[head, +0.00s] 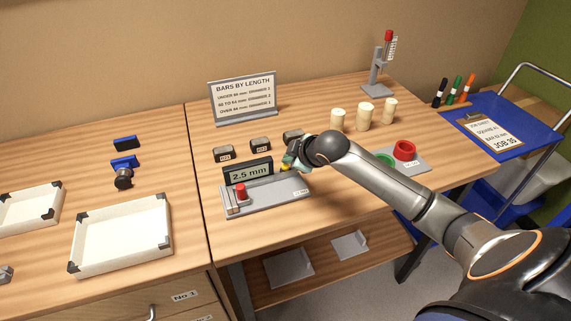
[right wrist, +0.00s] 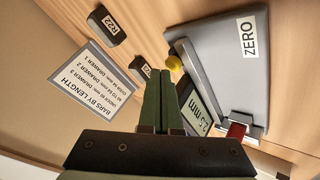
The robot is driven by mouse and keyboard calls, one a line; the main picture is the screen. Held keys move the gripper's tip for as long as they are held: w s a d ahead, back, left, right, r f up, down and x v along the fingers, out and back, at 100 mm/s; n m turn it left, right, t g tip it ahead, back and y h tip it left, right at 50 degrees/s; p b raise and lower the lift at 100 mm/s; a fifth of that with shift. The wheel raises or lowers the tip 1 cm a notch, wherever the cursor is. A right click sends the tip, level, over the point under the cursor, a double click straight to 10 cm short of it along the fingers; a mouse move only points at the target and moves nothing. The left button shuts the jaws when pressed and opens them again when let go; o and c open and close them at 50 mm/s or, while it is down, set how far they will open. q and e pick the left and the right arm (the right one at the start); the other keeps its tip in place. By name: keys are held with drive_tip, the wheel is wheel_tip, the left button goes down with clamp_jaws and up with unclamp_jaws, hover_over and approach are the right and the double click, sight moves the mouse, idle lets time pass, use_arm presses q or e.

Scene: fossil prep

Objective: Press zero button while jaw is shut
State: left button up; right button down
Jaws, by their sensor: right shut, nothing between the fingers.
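The measuring gauge has a grey base (head: 265,197) with a display (head: 247,172) that reads 2.5 mm. A red knob (head: 241,191) stands at its left end; it shows as a red block in the right wrist view (right wrist: 236,131). A yellow round button (right wrist: 174,63) sits at the other end, near the ZERO label (right wrist: 249,36). My right gripper (right wrist: 159,72) is shut and empty, its fingertips close beside the yellow button; contact cannot be told. In the head view the right gripper (head: 290,163) is over the gauge's right end. I cannot see clearly whether the jaw is closed. My left gripper is not in view.
Dark labelled blocks (head: 223,154) and a sign (head: 243,98) stand behind the gauge. White trays (head: 122,234) lie on the left table.

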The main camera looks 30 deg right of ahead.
drive_tip(key=shift+f, duration=0.6)
idle(0.8)
drive_tip(key=shift+r, duration=0.1)
drive_tip(key=shift+r+p, duration=0.4)
drive_tip(key=shift+r, duration=0.4)
drive_tip(key=shift+r, duration=0.1)
drive_tip(key=shift+r, duration=2.45)
